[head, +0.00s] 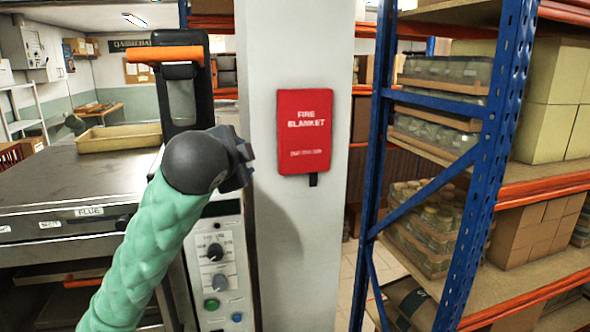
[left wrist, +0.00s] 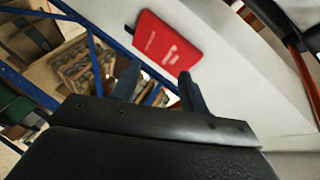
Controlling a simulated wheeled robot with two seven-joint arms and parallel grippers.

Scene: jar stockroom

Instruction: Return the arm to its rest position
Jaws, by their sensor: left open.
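My left arm, in a green sleeve, comes up from the lower left in the head view. Its dark wrist and gripper (head: 240,165) are in front of the machine and point toward the white pillar. In the left wrist view my left gripper (left wrist: 158,82) has its two dark fingers apart with nothing between them. The red fire blanket pouch (head: 304,131) hangs on the pillar, beyond and to the right of the gripper; it also shows past the fingers in the left wrist view (left wrist: 168,45). My right gripper is in neither view.
A machine with a control panel (head: 217,270) and an orange-handled lever (head: 165,55) stands behind my arm. A metal counter (head: 50,185) with a tan tray (head: 118,137) is at left. A blue-framed rack (head: 490,140) with jars and boxes stands right of the white pillar (head: 260,60).

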